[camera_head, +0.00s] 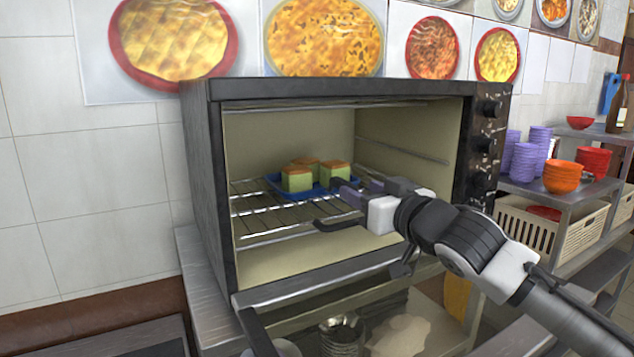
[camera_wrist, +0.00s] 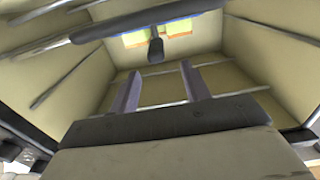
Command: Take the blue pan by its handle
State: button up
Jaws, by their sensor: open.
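The blue pan (camera_head: 318,193) lies on a wire rack inside the open oven in the head view, with three green and orange food blocks (camera_head: 297,179) on it. My gripper (camera_head: 327,207) reaches into the oven from the right, by the pan's front right edge. In the wrist view, its two fingers (camera_wrist: 160,68) stand apart with nothing seen held between them. Orange and green patches (camera_wrist: 180,32) show at the top, beyond a dark bar with a stub that I cannot identify.
The oven (camera_head: 345,90) has its control side wall to the right of the opening and its door lowered in front. Rack wires (camera_head: 262,213) run around the pan.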

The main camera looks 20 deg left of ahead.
aim_at(342, 180)
jog(key=p+x, duration=0.2)
jog(key=x, duration=0.6)
jog(key=shift+w+f+p, duration=0.15)
jog(key=shift+w+p, duration=0.05)
jog(key=shift+p, duration=0.1)
grip_shut()
